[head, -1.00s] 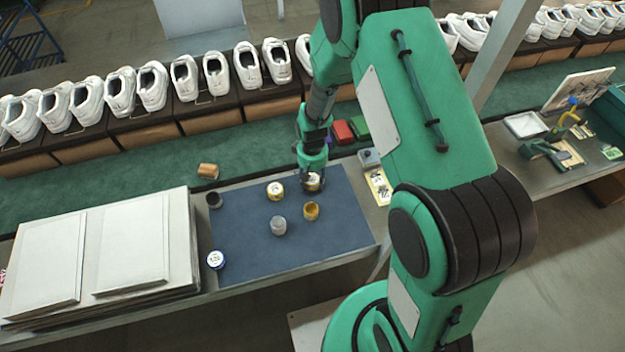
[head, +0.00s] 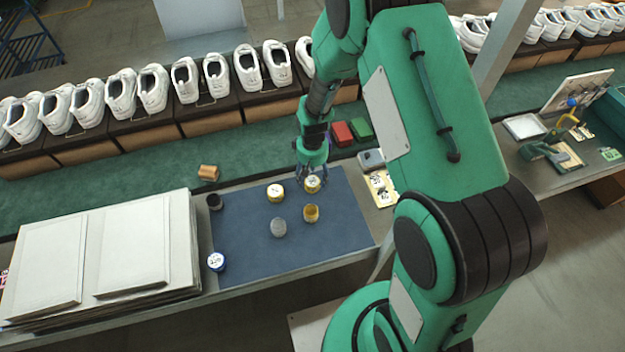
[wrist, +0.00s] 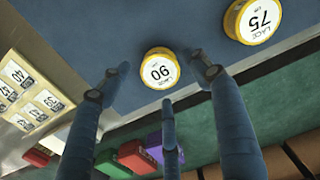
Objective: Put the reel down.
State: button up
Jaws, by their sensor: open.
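A reel with a yellow rim and a white top marked 90 (wrist: 160,68) stands upright on the blue mat (head: 240,250). In the head view the same reel (head: 312,185) is at the back right of the mat. My gripper (head: 312,173) is open just above it. In the wrist view my gripper (wrist: 157,85) has its fingers spread around the reel's outline, with gaps between them and the reel. A second yellow-rimmed reel marked 75 (wrist: 253,19) stands beside it, and shows in the head view (head: 275,193) to the left.
A card with number labels (head: 381,188) lies to the right. Red (head: 342,133) and green (head: 361,129) boxes are behind. The mat's front right is clear.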

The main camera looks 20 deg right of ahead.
notch_tip(320, 180, up, 8)
jog(key=p, duration=0.1)
jog(key=shift+r, duration=0.25)
dwell(0.6)
notch_tip(320, 180, up, 15)
jog(key=t, duration=0.1)
send_over(313, 181)
jog(key=s, duration=0.2)
jog(key=s+r+m+t, duration=0.1)
jog(key=s+r, duration=0.2)
jog(key=r, duration=0.2)
jog(key=s+r+t, duration=0.1)
jog(key=s+r, duration=0.2)
jog(key=r, duration=0.3)
jog(key=s+d+r+t, duration=0.1)
jog(key=s+r, duration=0.6)
jog(key=s, duration=0.3)
jog(key=s+r+m+t, duration=0.1)
jog(key=s+r, duration=0.6)
jog(key=s, duration=0.3)
jog(key=shift+d+r+t, duration=0.15)
jog(key=shift+d+t, duration=0.15)
jog(key=shift+d, duration=0.1)
